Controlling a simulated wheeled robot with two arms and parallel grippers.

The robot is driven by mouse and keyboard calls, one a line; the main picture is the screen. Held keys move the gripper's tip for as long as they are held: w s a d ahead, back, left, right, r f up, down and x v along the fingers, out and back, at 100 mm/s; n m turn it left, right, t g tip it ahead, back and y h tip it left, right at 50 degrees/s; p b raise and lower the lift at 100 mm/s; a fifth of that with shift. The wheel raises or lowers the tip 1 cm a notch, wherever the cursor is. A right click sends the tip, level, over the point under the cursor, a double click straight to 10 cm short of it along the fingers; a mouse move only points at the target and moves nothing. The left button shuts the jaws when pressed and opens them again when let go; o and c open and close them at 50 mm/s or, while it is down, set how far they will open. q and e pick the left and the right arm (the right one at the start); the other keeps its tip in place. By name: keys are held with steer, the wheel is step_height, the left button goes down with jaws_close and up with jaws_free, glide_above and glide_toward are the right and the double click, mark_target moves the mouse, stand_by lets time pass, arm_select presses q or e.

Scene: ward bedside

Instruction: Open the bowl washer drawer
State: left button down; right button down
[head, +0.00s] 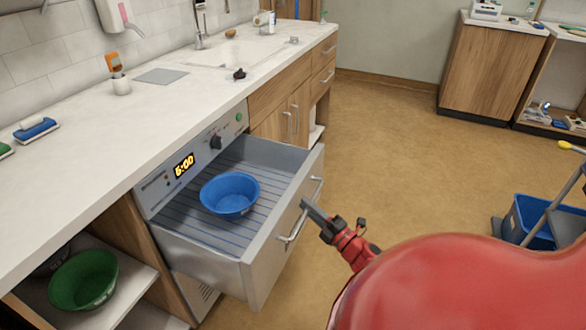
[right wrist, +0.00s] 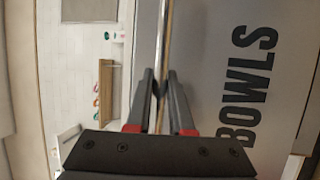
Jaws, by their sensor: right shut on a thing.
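The bowl washer drawer (head: 256,268) is pulled out from under the counter, showing its wire rack floor. A blue bowl (head: 230,193) sits upright on the rack. The drawer has a metal bar handle (head: 293,228) on its front. My right gripper (head: 306,206) is at the handle; in the right wrist view its fingers (right wrist: 158,90) are shut around the bar, next to a grey front (right wrist: 225,60) lettered BOWLS. The washer panel (head: 190,160) behind the drawer has a display reading 5:00 and a dark knob. My left gripper is out of view.
A green bowl (head: 83,280) sits on an open shelf left of the washer. The counter (head: 130,115) holds a brush and a sink. A blue bucket (head: 535,222) stands at the right. The floor (head: 400,150) between is clear.

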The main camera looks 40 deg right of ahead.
steer(key=s+d+p, duration=0.1)
steer(key=s+d, duration=0.1)
steer(key=s, duration=0.4)
steer(key=shift+s+d, duration=0.35)
steer(key=c, duration=0.8)
jaws_free()
steer(key=s+f, duration=0.1)
steer(key=s, duration=0.4)
steer(key=s+f, duration=0.1)
steer(key=s, duration=0.5)
steer(key=s+f+p, duration=0.1)
steer(key=s, duration=0.5)
steer(key=shift+f, duration=0.1)
